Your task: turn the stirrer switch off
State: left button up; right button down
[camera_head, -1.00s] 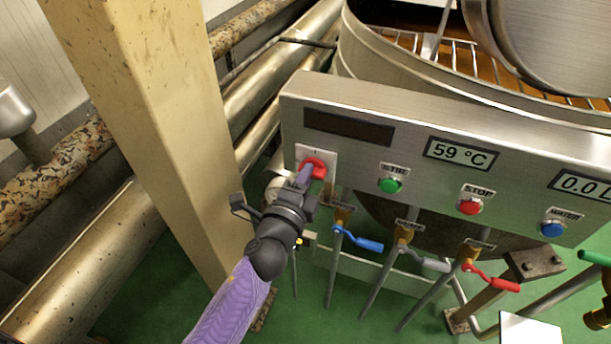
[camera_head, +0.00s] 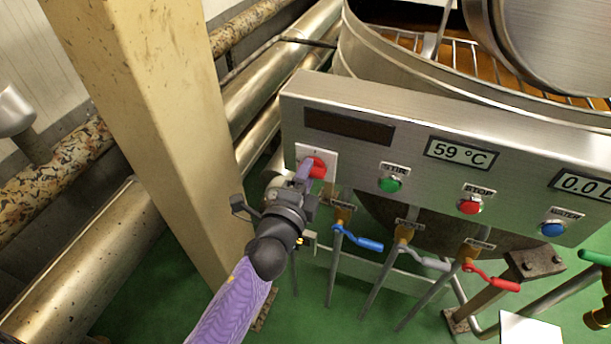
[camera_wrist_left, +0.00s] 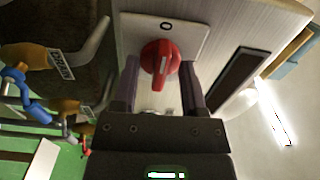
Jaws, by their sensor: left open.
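The stirrer switch is a red rotary knob (camera_head: 319,168) on a pale square plate at the left end of the steel control panel. In the left wrist view the knob (camera_wrist_left: 160,62) has a small pale mark on its face, and an "O" is printed on the plate above it. My left gripper (camera_head: 306,172) is at the knob, partly covering it in the head view. In the left wrist view its fingers (camera_wrist_left: 159,80) are apart, one on each side of the knob; I cannot tell whether they touch it. My right gripper is not in view.
The control panel (camera_head: 410,125) also carries a green button (camera_head: 390,185), a red stop button (camera_head: 469,206) and a blue button (camera_head: 552,229). Blue, grey and red valve handles hang below. A beige post (camera_head: 150,120) and pipes stand left of my arm.

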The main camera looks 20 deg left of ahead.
pick_arm(q)
jog(key=s, duration=1)
jog(key=shift+a, duration=0.15)
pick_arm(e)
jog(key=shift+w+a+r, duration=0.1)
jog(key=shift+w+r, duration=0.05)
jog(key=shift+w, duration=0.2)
